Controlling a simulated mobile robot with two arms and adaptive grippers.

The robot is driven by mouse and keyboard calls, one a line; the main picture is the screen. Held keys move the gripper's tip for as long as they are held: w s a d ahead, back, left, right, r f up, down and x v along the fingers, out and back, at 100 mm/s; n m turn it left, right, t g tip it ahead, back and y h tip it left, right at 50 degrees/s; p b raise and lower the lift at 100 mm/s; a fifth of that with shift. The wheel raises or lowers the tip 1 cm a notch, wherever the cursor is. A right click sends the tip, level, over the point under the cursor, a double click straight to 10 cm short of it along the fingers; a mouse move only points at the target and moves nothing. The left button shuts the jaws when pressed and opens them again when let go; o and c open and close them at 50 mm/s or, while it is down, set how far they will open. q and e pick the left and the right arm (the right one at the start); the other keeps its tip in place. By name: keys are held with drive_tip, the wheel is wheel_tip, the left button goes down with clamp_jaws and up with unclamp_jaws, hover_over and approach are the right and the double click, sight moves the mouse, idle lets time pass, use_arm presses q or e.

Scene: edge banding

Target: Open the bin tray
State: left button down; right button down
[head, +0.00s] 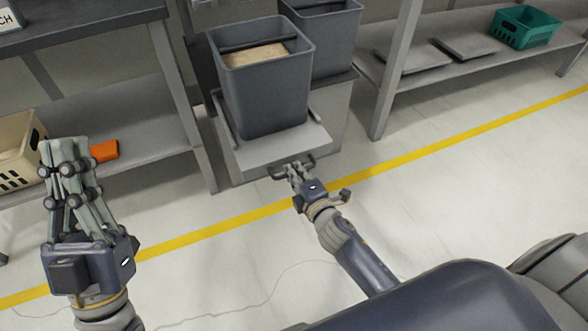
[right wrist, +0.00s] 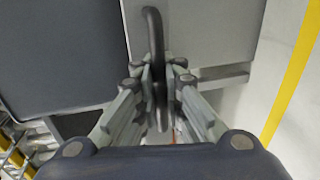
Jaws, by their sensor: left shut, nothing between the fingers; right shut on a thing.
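The bin tray (head: 262,153) is a light grey pull-out with a dark handle (head: 280,170) on its front edge. A dark grey bin (head: 265,100) with a brown item inside stands on it, and a second grey bin (head: 335,42) stands behind. My right gripper (head: 293,168) is shut on the handle. In the right wrist view the handle (right wrist: 153,40) runs between the fingers of the gripper (right wrist: 160,75). My left gripper (head: 65,150) is shut and empty at the left, pointing up, away from the tray.
A grey shelf unit (head: 100,105) stands left of the tray, with a cream basket (head: 22,150) and an orange item (head: 104,151) on it. Another shelf at the right holds a green basket (head: 525,27). The floor in front, with a yellow line (head: 430,149), is mostly clear.

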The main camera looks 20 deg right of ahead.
drive_tip(key=c, duration=1.7)
unclamp_jaws()
drive_tip(key=v, duration=1.2)
